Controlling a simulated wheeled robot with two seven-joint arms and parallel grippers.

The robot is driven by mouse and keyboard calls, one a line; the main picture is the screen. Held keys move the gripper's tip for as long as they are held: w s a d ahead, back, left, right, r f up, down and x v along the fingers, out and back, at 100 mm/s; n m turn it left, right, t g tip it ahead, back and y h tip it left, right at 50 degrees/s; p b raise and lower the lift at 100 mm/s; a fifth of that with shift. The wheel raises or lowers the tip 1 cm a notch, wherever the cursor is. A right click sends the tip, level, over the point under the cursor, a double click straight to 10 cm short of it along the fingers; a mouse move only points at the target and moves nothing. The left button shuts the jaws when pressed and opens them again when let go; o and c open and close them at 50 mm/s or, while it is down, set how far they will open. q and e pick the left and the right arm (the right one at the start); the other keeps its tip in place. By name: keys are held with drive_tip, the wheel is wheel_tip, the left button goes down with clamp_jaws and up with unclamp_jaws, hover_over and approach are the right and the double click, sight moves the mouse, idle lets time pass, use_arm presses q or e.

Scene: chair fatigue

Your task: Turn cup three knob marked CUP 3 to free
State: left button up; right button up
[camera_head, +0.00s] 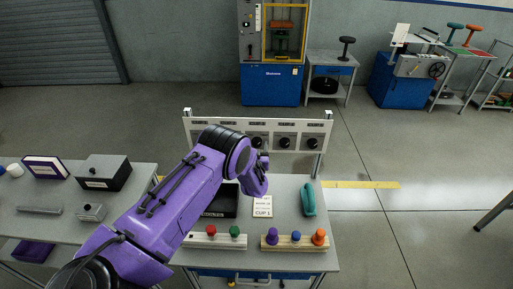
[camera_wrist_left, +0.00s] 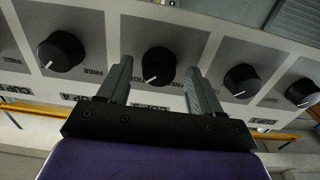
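A light panel (camera_head: 228,124) with a row of black knobs stands at the back of the bench. In the left wrist view the middle knob (camera_wrist_left: 158,65) sits between my left gripper's fingers (camera_wrist_left: 160,88), and its white pointer line points down and slightly left. Its label is partly hidden by the gripper and hard to read; by its middle place it looks like CUP 3. The same knob shows in the head view (camera_head: 257,141). My left gripper (camera_head: 262,162) is open in front of the panel, with gaps beside the knob. My right gripper is out of view.
Neighbouring knobs (camera_wrist_left: 61,51) (camera_wrist_left: 240,80) stand close on both sides. On the bench are a teal object (camera_head: 309,199), a small CUP 3 card (camera_head: 262,206), a dark tray and wooden blocks with coloured pegs (camera_head: 294,242).

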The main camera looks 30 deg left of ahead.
use_arm(q)
drive_tip(key=shift+f, duration=0.1)
drive_tip(key=c, duration=0.9)
drive_tip(key=shift+o, duration=0.2)
drive_tip(key=n+b, duration=0.2)
drive_tip(key=n, duration=0.1)
drive_tip(key=shift+f+b, duration=0.2)
drive_tip(key=shift+b, duration=0.15)
drive_tip(key=n+b, duration=0.5)
drive_tip(key=n, duration=0.1)
drive_tip(key=shift+w, duration=0.1)
drive_tip(key=n+b, duration=0.4)
drive_tip(key=n, duration=0.1)
drive_tip(key=shift+d+n, duration=0.1)
drive_tip(key=shift+n, duration=0.2)
drive_tip(key=n+b, duration=0.2)
drive_tip(key=shift+r+n+b, duration=0.15)
drive_tip(key=shift+n+b, duration=0.15)
drive_tip(key=shift+r+n+b, duration=0.15)
drive_tip(key=shift+n+b, duration=0.2)
drive_tip(key=shift+n, duration=0.05)
